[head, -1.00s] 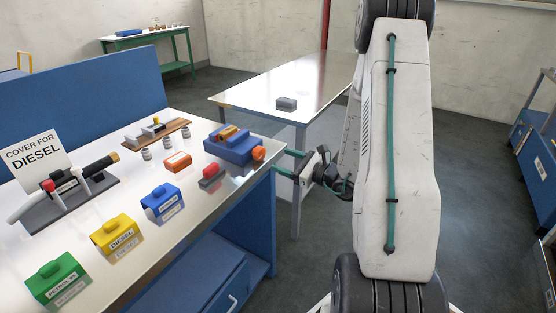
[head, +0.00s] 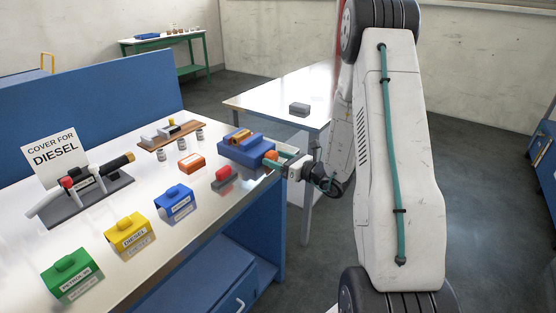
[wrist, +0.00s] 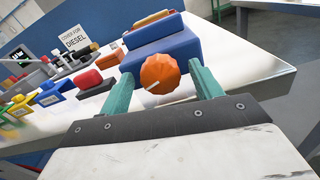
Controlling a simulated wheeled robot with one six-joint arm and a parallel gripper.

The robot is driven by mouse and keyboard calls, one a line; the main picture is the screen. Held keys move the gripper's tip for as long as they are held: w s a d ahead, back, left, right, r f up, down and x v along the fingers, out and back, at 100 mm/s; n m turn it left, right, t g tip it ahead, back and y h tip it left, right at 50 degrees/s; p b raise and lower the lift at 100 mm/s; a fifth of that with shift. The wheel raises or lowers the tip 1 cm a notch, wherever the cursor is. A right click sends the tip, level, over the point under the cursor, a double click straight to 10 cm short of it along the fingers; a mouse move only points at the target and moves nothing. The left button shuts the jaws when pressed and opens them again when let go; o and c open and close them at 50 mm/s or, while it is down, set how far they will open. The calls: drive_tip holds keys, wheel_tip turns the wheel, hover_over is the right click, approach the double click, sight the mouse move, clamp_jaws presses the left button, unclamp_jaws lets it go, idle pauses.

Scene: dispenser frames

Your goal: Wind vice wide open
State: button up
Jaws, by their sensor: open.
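The blue vice (head: 240,150) stands at the right end of the white bench, with an orange piece along its top. Its orange knob (head: 271,156) faces my gripper. In the wrist view the vice (wrist: 165,45) is ahead and the knob (wrist: 160,74) sits between my two green fingers. My gripper (head: 284,158) is open, with a finger on each side of the knob; in the wrist view (wrist: 158,88) gaps show beside the knob, so the fingers look apart from it. The jaw opening of the vice cannot be made out clearly.
A red-topped grey block (head: 224,178) and an orange box (head: 191,163) lie near the vice. Green (head: 72,279), yellow (head: 128,234) and blue (head: 175,203) covers stand along the front edge. A second table (head: 270,96) with a grey block is behind.

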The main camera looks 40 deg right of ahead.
drive_tip(key=shift+c, duration=0.2)
drive_tip(key=c, duration=0.9)
drive_tip(key=shift+a+n, duration=0.1)
drive_tip(key=shift+n, duration=2.7)
drive_tip(key=o, duration=0.9)
drive_tip(key=shift+o, duration=0.2)
